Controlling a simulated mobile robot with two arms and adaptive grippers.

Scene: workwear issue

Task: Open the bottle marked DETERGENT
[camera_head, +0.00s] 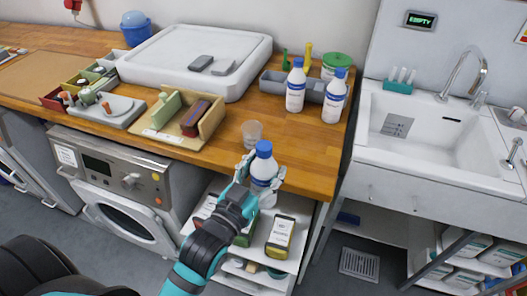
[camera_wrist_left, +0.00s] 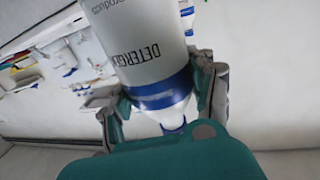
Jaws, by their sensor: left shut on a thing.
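The bottle marked DETERGENT (camera_wrist_left: 140,50) is white with blue bands. In the head view the held bottle (camera_head: 263,172) stands roughly upright with its blue cap (camera_head: 264,149) on top, at the counter's front edge. My left gripper (camera_head: 260,174) is shut around the bottle's body, one finger on each side. In the left wrist view the fingers of the gripper (camera_wrist_left: 163,95) flank the bottle near a blue band, and its cap is partly hidden behind the gripper. My right gripper is not in view.
Two similar white bottles with blue caps, one left (camera_head: 296,86) and one right (camera_head: 335,97), stand on the wooden counter (camera_head: 310,155). A clear cup (camera_head: 252,133) is just behind the held bottle. A sink (camera_head: 440,130) is at right. Dark-labelled packs (camera_head: 281,236) sit on the shelf below.

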